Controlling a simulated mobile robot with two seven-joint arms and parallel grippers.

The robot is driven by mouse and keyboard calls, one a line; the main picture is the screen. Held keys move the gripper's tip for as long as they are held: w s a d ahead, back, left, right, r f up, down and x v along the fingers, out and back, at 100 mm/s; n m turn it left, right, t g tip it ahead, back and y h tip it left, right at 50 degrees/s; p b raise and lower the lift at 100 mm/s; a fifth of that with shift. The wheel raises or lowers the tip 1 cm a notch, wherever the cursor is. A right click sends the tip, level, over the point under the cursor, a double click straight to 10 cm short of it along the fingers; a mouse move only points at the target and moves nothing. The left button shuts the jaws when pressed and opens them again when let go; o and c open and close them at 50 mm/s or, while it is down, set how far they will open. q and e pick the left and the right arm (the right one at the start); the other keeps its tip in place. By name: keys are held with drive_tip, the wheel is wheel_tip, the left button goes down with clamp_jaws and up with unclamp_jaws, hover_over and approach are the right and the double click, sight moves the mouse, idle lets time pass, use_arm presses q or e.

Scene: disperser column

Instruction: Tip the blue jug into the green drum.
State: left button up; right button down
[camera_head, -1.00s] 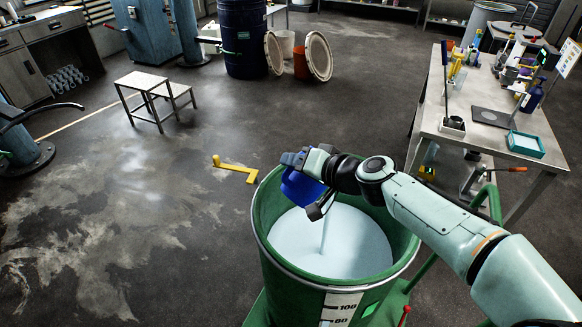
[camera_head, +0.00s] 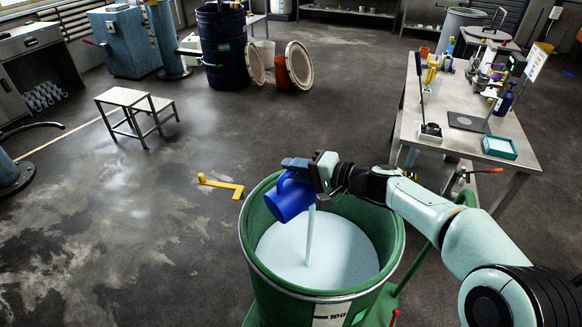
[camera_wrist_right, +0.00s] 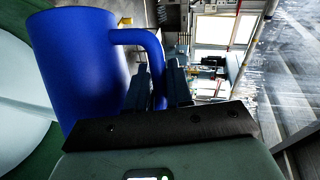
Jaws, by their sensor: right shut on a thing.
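The blue jug (camera_head: 288,200) is tilted over the open top of the green drum (camera_head: 262,277), at its far-left side. A pale stream runs down beside the jug into the whitish liquid (camera_head: 330,250) in the drum. My right gripper (camera_head: 312,172) is shut on the jug's handle. In the right wrist view the jug (camera_wrist_right: 80,65) fills the left, with its handle between the fingers of the gripper (camera_wrist_right: 160,88). The jug's inside is hidden in both views. My left gripper is not in view.
A workbench (camera_head: 433,143) with tools, bottles and a teal tray (camera_head: 499,147) stands right of the drum. A yellow bracket-shaped piece (camera_head: 220,186) lies on the floor left of it. A step stool (camera_head: 125,98) and a dark blue drum (camera_head: 222,50) stand farther back.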

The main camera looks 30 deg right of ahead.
drive_tip(key=shift+w+d+f+b, duration=0.1)
drive_tip(key=shift+d+f+b, duration=0.1)
drive_tip(key=shift+f+b, duration=0.1)
drive_tip(key=shift+d+f+m+y+b, duration=0.2)
drive_tip(key=shift+d+m+y+b, duration=0.3)
drive_tip(key=shift+m, duration=0.4)
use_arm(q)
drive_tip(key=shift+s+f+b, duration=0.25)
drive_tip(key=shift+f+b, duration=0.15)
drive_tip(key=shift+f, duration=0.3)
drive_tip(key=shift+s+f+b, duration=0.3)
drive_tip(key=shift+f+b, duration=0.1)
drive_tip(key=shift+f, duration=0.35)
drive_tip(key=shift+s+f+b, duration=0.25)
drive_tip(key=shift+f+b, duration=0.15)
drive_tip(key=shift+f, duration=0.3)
use_arm(e)
drive_tip(key=shift+d+f+m+t+y, duration=0.25)
drive_tip(key=shift+f+m+t+y, duration=0.1)
drive_tip(key=shift+m, duration=0.35)
drive_tip(key=shift+d+f+m+t+y, duration=0.25)
drive_tip(key=shift+f+m+y, duration=0.1)
drive_tip(key=shift+m, duration=0.35)
drive_tip(key=shift+r, duration=0.1)
